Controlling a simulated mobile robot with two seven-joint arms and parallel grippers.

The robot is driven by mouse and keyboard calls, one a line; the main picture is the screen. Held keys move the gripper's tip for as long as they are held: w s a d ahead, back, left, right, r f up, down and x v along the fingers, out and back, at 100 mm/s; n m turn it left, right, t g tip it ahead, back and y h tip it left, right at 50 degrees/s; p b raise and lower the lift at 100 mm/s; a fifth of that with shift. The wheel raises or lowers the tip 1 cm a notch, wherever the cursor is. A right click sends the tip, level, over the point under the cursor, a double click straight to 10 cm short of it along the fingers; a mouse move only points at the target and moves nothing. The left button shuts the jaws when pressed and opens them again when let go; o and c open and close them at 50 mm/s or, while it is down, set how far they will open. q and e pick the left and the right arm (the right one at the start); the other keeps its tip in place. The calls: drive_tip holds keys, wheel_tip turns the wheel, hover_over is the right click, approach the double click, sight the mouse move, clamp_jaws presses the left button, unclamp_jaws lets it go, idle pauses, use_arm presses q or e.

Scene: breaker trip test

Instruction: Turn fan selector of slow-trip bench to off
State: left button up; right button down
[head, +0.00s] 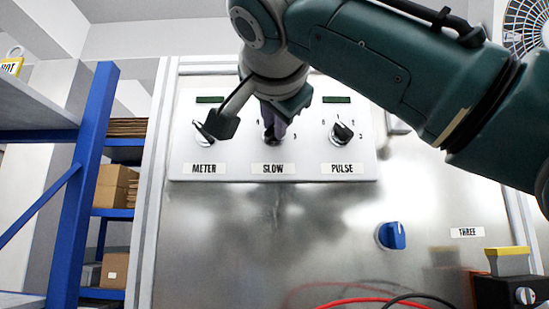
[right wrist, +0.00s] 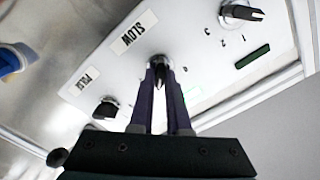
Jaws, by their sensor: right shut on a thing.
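A white panel (head: 215,168) on the metal cabinet carries three black knobs over the labels METER, SLOW and PULSE. My right gripper (head: 270,134) is at the middle, SLOW knob. In the right wrist view the gripper (right wrist: 160,68) has its two purple fingers on either side of the black SLOW knob (right wrist: 159,80), shut on it. The fingers hide part of this knob and some of its position numbers. No label reading fan or off is legible. My left gripper is not in view.
The METER knob (head: 205,131) and PULSE knob (head: 342,132) sit close on either side. A blue knob (head: 392,235) is lower on the cabinet (head: 220,240). Red and black cables (head: 360,301) lie at the bottom. A caged fan (head: 524,26) is at upper right, blue shelving (head: 84,190) at left.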

drive_tip(key=n, duration=1.1)
drive_tip(key=n+b, duration=0.1)
drive_tip(key=n, duration=0.5)
drive_tip(key=shift+a+n, duration=0.25)
drive_tip(key=shift+n, duration=0.05)
idle(0.3)
drive_tip(key=c, duration=0.9)
unclamp_jaws()
